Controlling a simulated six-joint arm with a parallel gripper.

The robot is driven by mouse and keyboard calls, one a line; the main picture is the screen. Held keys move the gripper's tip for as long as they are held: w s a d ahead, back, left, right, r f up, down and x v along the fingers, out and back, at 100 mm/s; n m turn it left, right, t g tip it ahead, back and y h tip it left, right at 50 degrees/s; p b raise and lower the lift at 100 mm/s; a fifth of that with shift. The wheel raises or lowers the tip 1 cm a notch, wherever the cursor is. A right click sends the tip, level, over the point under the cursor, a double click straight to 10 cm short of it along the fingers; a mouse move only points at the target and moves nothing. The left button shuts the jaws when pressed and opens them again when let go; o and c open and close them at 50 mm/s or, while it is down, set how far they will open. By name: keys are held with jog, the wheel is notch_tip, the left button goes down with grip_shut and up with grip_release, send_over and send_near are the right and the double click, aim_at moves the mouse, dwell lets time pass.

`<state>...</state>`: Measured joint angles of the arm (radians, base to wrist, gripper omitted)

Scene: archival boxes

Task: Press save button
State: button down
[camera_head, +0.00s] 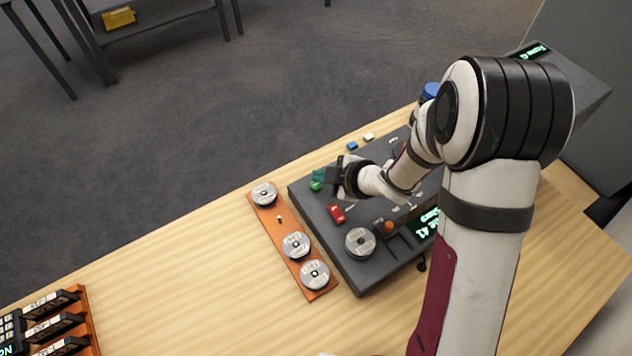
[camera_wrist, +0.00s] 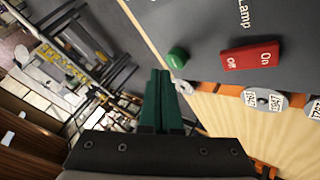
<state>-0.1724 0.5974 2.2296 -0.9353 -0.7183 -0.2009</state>
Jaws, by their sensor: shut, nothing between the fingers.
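My gripper (camera_head: 322,178) is over the far left part of the dark grey console (camera_head: 342,246). In the wrist view its two green fingers (camera_wrist: 160,74) are shut together with nothing between them. A round green button (camera_wrist: 176,57) on the console shows just beyond and right of the fingertips. A gap seems to lie between them, but contact cannot be fully judged. An orange round button (camera_head: 388,227) is near the console's front, by a green-lit display (camera_head: 427,224). I cannot read a "save" label on either button; my arm hides much of the console.
A red On/Off switch (camera_wrist: 250,57) marked "Lamp" is close to the green button. A silver reel (camera_head: 360,242) sits on the console. An orange board (camera_head: 287,252) with several reels lies to the left. Blue and cream blocks (camera_head: 352,145) lie behind.

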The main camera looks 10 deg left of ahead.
aim_at(321, 187)
dwell(0.6)
jog(key=shift+f, duration=0.4)
jog(key=shift+f, duration=0.45)
dwell(0.5)
jog(key=shift+r, duration=0.85)
jog(key=shift+r, duration=2.55)
dwell(2.7)
